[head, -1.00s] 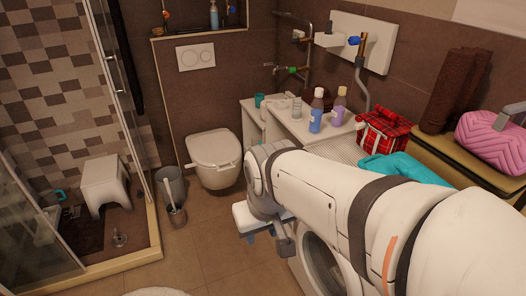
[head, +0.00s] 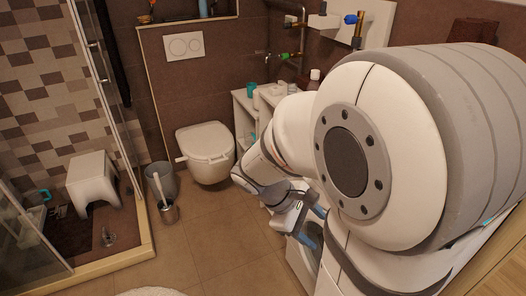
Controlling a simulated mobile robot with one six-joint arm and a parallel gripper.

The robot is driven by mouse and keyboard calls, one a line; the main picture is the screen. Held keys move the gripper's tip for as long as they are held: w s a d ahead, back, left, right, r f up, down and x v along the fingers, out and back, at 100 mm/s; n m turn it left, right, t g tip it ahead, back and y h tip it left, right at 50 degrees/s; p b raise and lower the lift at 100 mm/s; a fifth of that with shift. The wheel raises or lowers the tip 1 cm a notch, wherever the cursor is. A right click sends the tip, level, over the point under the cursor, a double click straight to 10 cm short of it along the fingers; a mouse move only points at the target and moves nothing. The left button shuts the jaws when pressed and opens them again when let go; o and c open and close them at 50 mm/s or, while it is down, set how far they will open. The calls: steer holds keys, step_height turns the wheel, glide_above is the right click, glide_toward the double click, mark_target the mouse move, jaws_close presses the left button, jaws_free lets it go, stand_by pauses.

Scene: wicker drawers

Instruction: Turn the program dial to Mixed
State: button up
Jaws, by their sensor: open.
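The white washing machine (head: 301,264) is at the lower middle of the head view, mostly covered by my arm. Its program dial is not visible; my arm blocks that part of the machine. My gripper (head: 312,225) is in front of the machine's upper front, with its blue-tipped fingers spread apart and nothing seen between them. I cannot tell whether a finger touches the machine.
A white toilet (head: 206,150) stands behind and left of my gripper. A toilet brush holder (head: 169,212), a grey bin (head: 160,178) and a white stool (head: 92,182) are further left. White shelves (head: 243,112) stand behind my arm.

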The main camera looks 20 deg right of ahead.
steer(key=w+d+f+n+t+h+b, duration=0.2)
steer(key=w+d+f+n+h+b, duration=0.2)
steer(key=w+f+n+h, duration=0.25)
steer(key=w+d+f+n+t+h+b, duration=0.2)
steer(key=w+d+f+n+h+b, duration=0.15)
steer(key=w+f+n+h, duration=0.3)
steer(key=d+r+n+y+b, duration=0.1)
steer(key=d+y, duration=0.1)
steer(key=d, duration=0.5)
steer(key=shift+w+d+n+t, duration=0.15)
steer(key=shift+w+n+t, duration=0.2)
steer(key=shift+n+t, duration=0.05)
steer(key=shift+c, duration=0.6)
